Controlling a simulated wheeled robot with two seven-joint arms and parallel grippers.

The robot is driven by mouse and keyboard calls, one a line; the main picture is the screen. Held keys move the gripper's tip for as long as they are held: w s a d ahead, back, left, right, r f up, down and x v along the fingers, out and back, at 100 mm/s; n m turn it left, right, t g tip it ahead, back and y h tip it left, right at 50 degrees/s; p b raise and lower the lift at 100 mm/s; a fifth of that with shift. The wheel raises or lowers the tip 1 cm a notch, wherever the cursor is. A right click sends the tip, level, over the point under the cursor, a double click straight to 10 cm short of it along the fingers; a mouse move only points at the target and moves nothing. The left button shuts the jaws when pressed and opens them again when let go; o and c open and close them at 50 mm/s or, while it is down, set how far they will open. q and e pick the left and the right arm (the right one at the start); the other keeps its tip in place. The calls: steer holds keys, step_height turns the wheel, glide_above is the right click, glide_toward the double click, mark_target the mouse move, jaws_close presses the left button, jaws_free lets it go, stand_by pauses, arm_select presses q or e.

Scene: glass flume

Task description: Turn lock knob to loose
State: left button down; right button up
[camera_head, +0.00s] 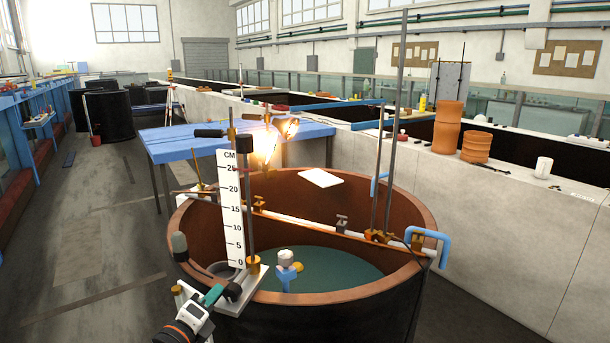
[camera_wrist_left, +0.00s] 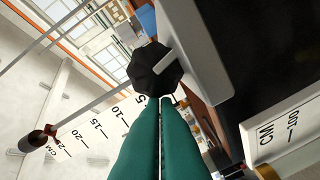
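A black faceted knob (camera_wrist_left: 155,70) shows in the left wrist view, just beyond my left fingertips (camera_wrist_left: 160,101). A pale rod sticks out beside it. In the head view a dark grey knob (camera_head: 180,246) stands left of the white CM scale (camera_head: 231,208) at the tank rim; I cannot tell for sure that it is the same knob. My left gripper (camera_head: 214,294) is below and right of that knob, by the scale's base plate. Its teal fingers lie together with only a thin gap and nothing visible between them. Contact with the knob cannot be told. My right gripper is not in view.
The round brown tank (camera_head: 407,205) holds dark green water (camera_head: 340,268). A blue table (camera_head: 180,147) stands behind. A concrete wall (camera_head: 520,215) runs at the right. Grey floor is open at the left.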

arm_select(q)
steer(key=shift+f, duration=0.65)
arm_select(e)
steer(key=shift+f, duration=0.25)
arm_select(q)
steer(key=shift+a+b, duration=0.3)
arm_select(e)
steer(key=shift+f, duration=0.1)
arm_select(q)
steer(key=v, duration=0.6)
steer(key=shift+w+a+r, duration=0.1)
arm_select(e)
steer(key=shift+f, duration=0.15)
